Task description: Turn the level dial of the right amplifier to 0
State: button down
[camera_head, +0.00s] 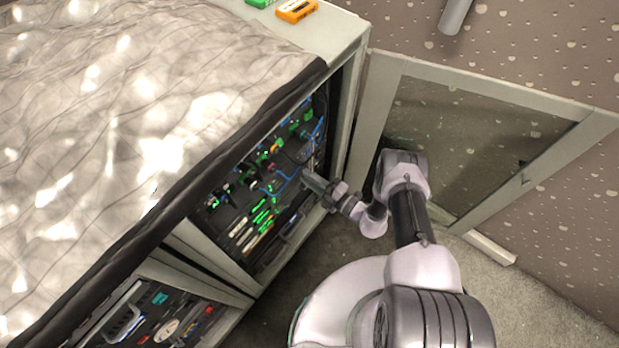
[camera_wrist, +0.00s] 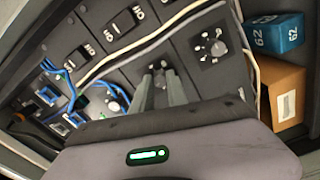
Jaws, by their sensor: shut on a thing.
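In the wrist view, two dials sit side by side on dark panels. My gripper (camera_wrist: 160,82) reaches the left one, and its two fingers are shut on that dial (camera_wrist: 159,67). The fingers hide most of the dial, so its pointer and setting cannot be read. The other dial (camera_wrist: 214,47) is to the right, uncovered, with white marks around it. In the head view my gripper (camera_head: 308,178) reaches into the open rack, and the dials are too small to make out there.
White cables (camera_wrist: 150,42) cross the panels near the dials, and blue cables (camera_wrist: 76,88) hang at left. A blue box (camera_wrist: 274,34) and a brown box (camera_wrist: 281,88) stand right of the panels. The rack's glass door (camera_head: 480,125) stands open beside my arm.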

jog(key=shift+n, duration=10.9)
jog(key=c, duration=1.3)
grip_release()
